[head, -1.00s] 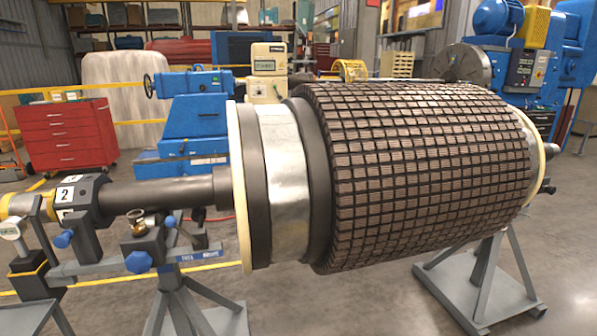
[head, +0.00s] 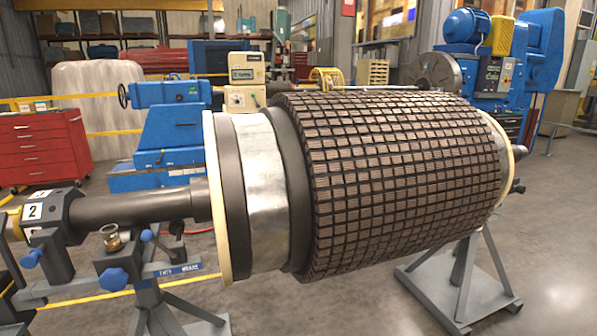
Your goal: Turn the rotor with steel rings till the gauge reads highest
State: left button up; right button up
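A large rotor (head: 400,180) lies level across the middle of the head view. Its body is a brown grid of blocks. A silver metal band (head: 267,190), dark rings and a cream rim (head: 217,200) are at its left end. Its grey shaft (head: 140,207) runs left into a dark collar (head: 62,215) with a white label reading 2. A beige box with a small display (head: 246,74) stands behind the rotor; its reading is too small to tell, and I cannot tell whether it is the gauge. Neither of my grippers is in view.
A grey stand (head: 460,285) carries the right end. A support with blue knobs (head: 113,279) and a small brass-and-glass cup (head: 111,238) is under the left shaft. A red cabinet (head: 42,148) and blue machines (head: 172,130) stand behind. Floor at the front right is clear.

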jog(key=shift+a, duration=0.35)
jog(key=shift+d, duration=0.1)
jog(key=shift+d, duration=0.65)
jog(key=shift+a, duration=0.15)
